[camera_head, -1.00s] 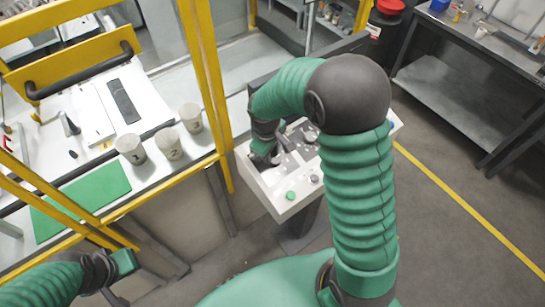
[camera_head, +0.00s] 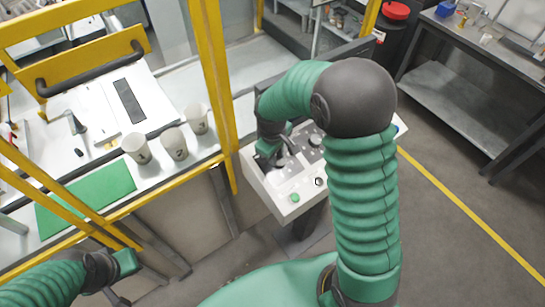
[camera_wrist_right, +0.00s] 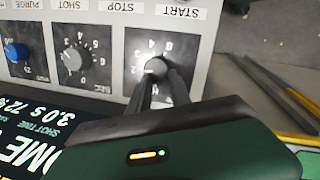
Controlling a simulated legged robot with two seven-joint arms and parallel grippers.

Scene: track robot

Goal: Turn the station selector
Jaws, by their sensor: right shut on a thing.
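The grey-white control panel (camera_head: 262,190) stands in front of me. In the right wrist view its labels read upside down. The selector, a small pale knob (camera_wrist_right: 155,67), sits on a black numbered plate below the START and STOP labels. My right gripper (camera_wrist_right: 158,80) is shut on this knob, its two dark fingers reaching up to it. In the head view the right gripper (camera_head: 274,160) is at the panel's left part, mostly hidden by its own wrist. My left gripper (camera_head: 118,290) is at the lower left, away from the panel; its opening is unclear.
Next to the selector are a grey dial (camera_wrist_right: 75,58) and a blue knob (camera_wrist_right: 16,52). A green button (camera_head: 295,198) is on the panel's near side. A yellow frame (camera_head: 215,90) and a white counter with cups (camera_head: 174,143) stand left. Floor is open to the right.

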